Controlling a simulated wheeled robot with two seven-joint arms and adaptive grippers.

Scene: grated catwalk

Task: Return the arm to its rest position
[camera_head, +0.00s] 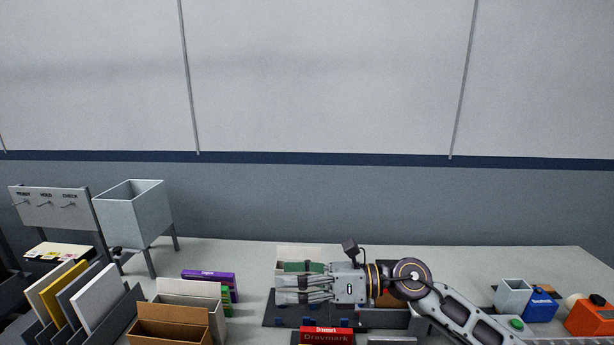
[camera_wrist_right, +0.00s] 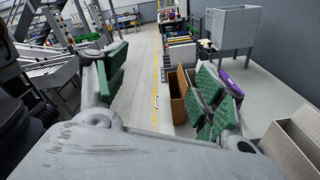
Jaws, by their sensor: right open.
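My right arm (camera_head: 465,312) comes in from the lower right of the head view. Its gripper (camera_head: 288,283) points left above the workbench, over a dark tray (camera_head: 270,321). In the right wrist view, the green-padded fingers of the gripper (camera_wrist_right: 165,92) stand wide apart. Nothing is held between them. A pale box (camera_head: 298,251) shows behind the gripper and is partly hidden by it. My left arm and gripper are not in view.
A brown open carton (camera_head: 172,327), a pale open carton (camera_head: 190,288), a purple box (camera_head: 209,277) and upright panels (camera_head: 97,296) stand left. A hopper (camera_head: 135,215) is at back left. A red box (camera_head: 327,337) is in front; a grey bin (camera_head: 513,296) and orange container (camera_head: 590,319) are right.

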